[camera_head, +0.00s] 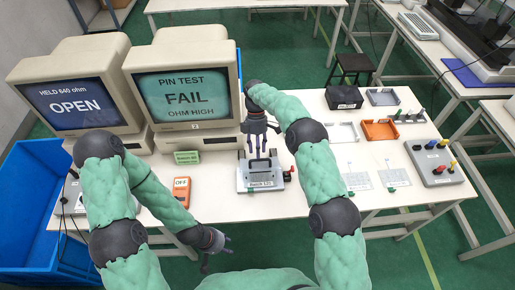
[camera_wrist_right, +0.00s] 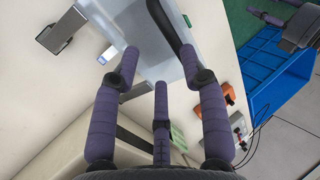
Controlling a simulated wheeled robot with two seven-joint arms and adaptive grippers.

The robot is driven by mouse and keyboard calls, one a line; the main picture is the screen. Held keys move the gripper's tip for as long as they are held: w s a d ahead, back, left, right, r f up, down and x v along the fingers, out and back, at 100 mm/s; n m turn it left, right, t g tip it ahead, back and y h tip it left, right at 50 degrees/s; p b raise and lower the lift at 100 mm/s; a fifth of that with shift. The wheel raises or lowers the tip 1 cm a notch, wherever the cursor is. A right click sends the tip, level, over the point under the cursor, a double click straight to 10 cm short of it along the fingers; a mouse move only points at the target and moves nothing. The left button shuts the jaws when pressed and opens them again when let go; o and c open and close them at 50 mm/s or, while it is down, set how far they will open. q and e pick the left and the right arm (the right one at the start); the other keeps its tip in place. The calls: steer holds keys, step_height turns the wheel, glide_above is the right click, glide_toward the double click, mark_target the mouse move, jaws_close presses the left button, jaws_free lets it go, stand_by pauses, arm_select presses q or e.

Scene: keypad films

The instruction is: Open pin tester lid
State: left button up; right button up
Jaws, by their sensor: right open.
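The pin tester (camera_head: 262,186) is a small pale grey fixture near the table's front edge, with a label on its front and a red part on its right side. Dark upright parts show on its top; I cannot tell the lid's position clearly. My right gripper (camera_head: 260,145) is open, just behind and above the tester, its fingers pointing down. In the right wrist view its fingers (camera_wrist_right: 160,75) are spread, with a pale translucent surface (camera_wrist_right: 165,65), probably the tester's, beyond them. Contact is not clear. My left gripper (camera_head: 218,254) is open and empty, low in front of the table.
Two monitors (camera_head: 188,92) stand behind left, one reading FAIL. An orange meter (camera_head: 181,192) and green sign (camera_head: 187,157) sit left of the tester. Trays (camera_head: 380,130), film cards (camera_head: 355,180) and a grey knob box (camera_head: 435,165) lie right. A blue crate (camera_head: 35,190) stands at left.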

steer(key=v, duration=0.7)
steer(key=shift+r, duration=0.25)
